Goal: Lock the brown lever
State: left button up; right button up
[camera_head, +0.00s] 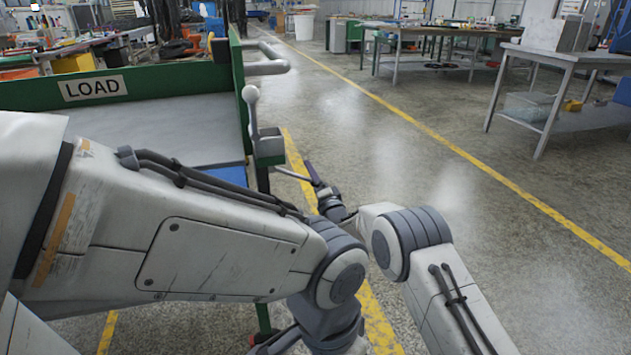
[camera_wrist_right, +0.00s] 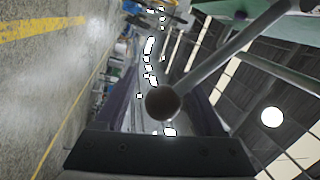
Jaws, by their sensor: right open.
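My right gripper (camera_head: 314,174) is open beside the end of the green cart. In the right wrist view, the brown ball knob (camera_wrist_right: 163,103) of the lever is between the spread fingers of this gripper (camera_wrist_right: 163,118), with no clear contact. Its grey shaft (camera_wrist_right: 230,52) slants up to the right. In the head view, a thin grey rod (camera_head: 290,173) runs from the cart to the gripper and appears to be this shaft; the knob is not visible there.
The green cart (camera_head: 237,78) has a LOAD sign (camera_head: 93,88) and a grey handle (camera_head: 266,67). Workbenches (camera_head: 555,58) stand at the back right. The concrete floor between them and the cart is open, with yellow lines.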

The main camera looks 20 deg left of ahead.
jog(key=p+v, duration=0.3)
jog(key=v, duration=0.7)
jog(key=shift+d, duration=0.15)
jog(key=s+d+r+n+g+h+p, duration=0.15)
jog(key=s+d+n+g+h, duration=0.45)
jog(key=s, duration=0.8)
jog(key=s+d+r+n+g+h+b, duration=0.1)
jog(key=s+d+r+n+g, duration=0.3)
jog(key=s+d, duration=0.75)
jog(key=s+d+r+n+g+h+p, duration=0.15)
jog(key=s+d+n+g+h, duration=0.35)
jog(key=s, duration=1.2)
notch_tip(320, 180, up, 36)
jog(key=a+g+y+p, duration=0.1)
jog(key=p, duration=3.4)
jog(key=shift+f, duration=0.2)
